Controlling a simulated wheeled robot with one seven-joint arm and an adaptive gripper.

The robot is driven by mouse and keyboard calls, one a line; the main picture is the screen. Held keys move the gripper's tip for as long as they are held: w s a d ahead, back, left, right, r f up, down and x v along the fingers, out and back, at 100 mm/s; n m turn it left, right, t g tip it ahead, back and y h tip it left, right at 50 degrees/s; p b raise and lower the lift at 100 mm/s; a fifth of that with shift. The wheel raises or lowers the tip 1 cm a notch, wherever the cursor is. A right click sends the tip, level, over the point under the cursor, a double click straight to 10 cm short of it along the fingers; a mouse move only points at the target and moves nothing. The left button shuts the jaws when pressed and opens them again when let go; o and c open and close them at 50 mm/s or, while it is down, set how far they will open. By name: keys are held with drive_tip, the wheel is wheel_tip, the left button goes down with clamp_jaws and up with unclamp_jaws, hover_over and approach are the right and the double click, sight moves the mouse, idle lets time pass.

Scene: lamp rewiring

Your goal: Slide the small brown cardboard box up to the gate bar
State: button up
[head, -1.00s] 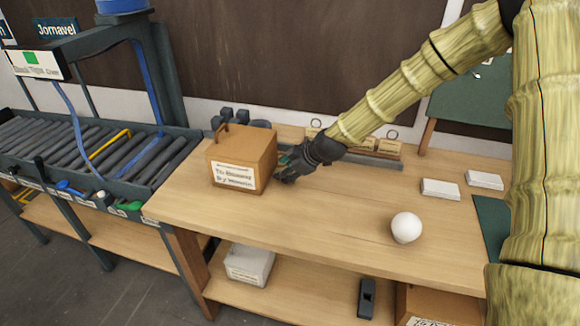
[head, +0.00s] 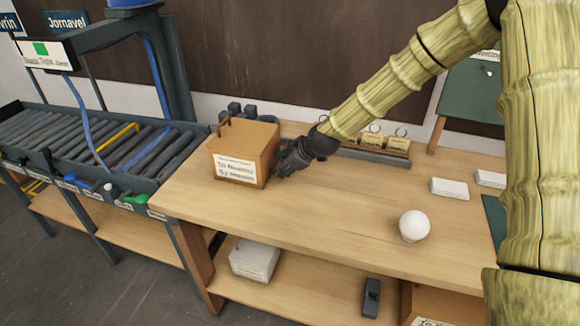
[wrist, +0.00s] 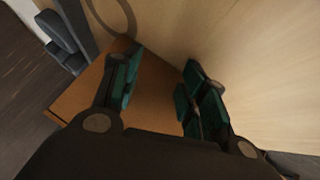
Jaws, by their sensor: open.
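The brown box (head: 231,142), with a white label on its front and a brown handle on top, sits upright on the left part of the wooden bench. My gripper (head: 278,168) is at the box's right side, close to it; whether they touch I cannot tell. In the wrist view the open fingers (wrist: 160,92) are spread, with the box's brown face (wrist: 155,115) behind and between them. A yellow bar (head: 117,138), likely the gate bar, lies across the roller conveyor (head: 40,129) left of the bench, apart from the box.
The wooden bench (head: 330,212) is clear in front of the box. A white bulb (head: 414,226) and white cards (head: 449,188) are to the right. A grey rack with tags (head: 375,154) stands behind my gripper. Dark grey objects (head: 238,112) are behind the box.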

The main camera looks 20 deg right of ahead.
drive_tip(key=shift+w+a, duration=0.4)
drive_tip(key=shift+a, duration=0.2)
drive_tip(key=shift+w+a, duration=0.4)
drive_tip(key=shift+a, duration=0.2)
drive_tip(key=shift+w+a+b, duration=0.15)
drive_tip(key=shift+w+a, duration=0.45)
drive_tip(key=shift+a, duration=0.3)
drive_tip(key=shift+w+a+b, duration=0.15)
drive_tip(key=shift+w+a, duration=0.5)
drive_tip(key=shift+a, duration=0.25)
drive_tip(key=shift+w+a+b, duration=0.15)
drive_tip(key=shift+w+a, duration=0.45)
drive_tip(key=shift+a, duration=0.4)
drive_tip(key=shift+w+a, duration=0.6)
drive_tip(key=shift+a, duration=0.25)
drive_tip(key=shift+w+a, duration=0.6)
drive_tip(key=shift+a, duration=0.3)
drive_tip(key=shift+w+a, duration=0.6)
drive_tip(key=shift+a, duration=0.25)
drive_tip(key=shift+w+a+b, duration=0.15)
drive_tip(key=shift+w+a, duration=0.45)
drive_tip(key=shift+a, duration=0.3)
drive_tip(key=shift+w+a+b, duration=0.1)
drive_tip(key=shift+w+a, duration=0.5)
drive_tip(key=shift+a, duration=0.3)
drive_tip(key=shift+w+a+b, duration=0.15)
drive_tip(key=shift+w+a, duration=0.45)
drive_tip(key=shift+a, duration=0.3)
